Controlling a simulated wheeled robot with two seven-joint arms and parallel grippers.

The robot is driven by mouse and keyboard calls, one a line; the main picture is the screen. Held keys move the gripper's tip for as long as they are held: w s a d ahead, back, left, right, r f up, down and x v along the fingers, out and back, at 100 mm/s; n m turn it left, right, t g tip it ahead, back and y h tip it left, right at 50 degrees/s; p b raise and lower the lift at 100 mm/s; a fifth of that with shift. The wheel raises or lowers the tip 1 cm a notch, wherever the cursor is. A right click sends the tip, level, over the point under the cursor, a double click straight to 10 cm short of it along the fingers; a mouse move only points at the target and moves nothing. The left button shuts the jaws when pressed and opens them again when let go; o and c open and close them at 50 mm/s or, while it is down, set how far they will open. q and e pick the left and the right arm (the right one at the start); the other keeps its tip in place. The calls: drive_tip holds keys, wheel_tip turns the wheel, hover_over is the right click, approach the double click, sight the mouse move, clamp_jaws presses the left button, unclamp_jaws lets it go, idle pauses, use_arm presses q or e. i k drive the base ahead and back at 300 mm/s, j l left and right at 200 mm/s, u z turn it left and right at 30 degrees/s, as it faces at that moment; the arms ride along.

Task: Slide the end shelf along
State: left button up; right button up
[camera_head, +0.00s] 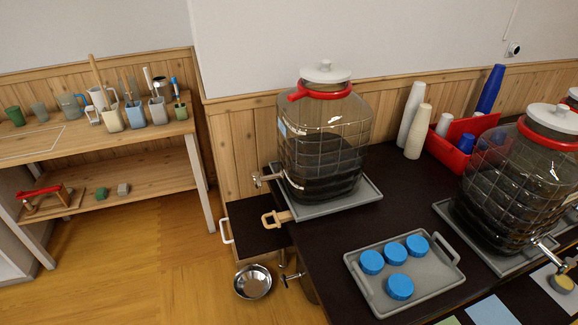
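A small dark-topped shelf with pale wooden edges (250,237), which looks like the end shelf, sits low at the left end of the dark counter (330,255). A white bar handle (226,231) is on its left side. A pale wooden loop handle (268,219) shows over its right part, by the counter's edge; I cannot tell what it is fixed to. The counter and the jar tray hide some of the shelf's right side. Neither of my grippers is in view.
A big tapped jar (322,140) stands on a grey tray (335,207), its tap (265,179) overhanging the shelf. A steel bowl (252,282) is below the shelf. Blue lids lie on another tray (437,285). Open wooden floor (150,260) lies left, before a wooden rack (140,176).

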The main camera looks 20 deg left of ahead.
sight(251, 237)
drive_tip(key=i+j, duration=0.1)
drive_tip(key=j, duration=0.35)
drive_tip(key=i+j, duration=0.1)
drive_tip(key=j, duration=0.4)
drive_tip(key=i+j, duration=0.1)
drive_tip(key=j, duration=0.35)
drive_tip(key=i+j, duration=0.1)
drive_tip(key=j, duration=0.35)
drive_tip(key=i+j, duration=0.1)
drive_tip(key=j, duration=0.4)
drive_tip(key=i+j, duration=0.1)
drive_tip(key=j, duration=0.8)
drive_tip(key=i, duration=0.05)
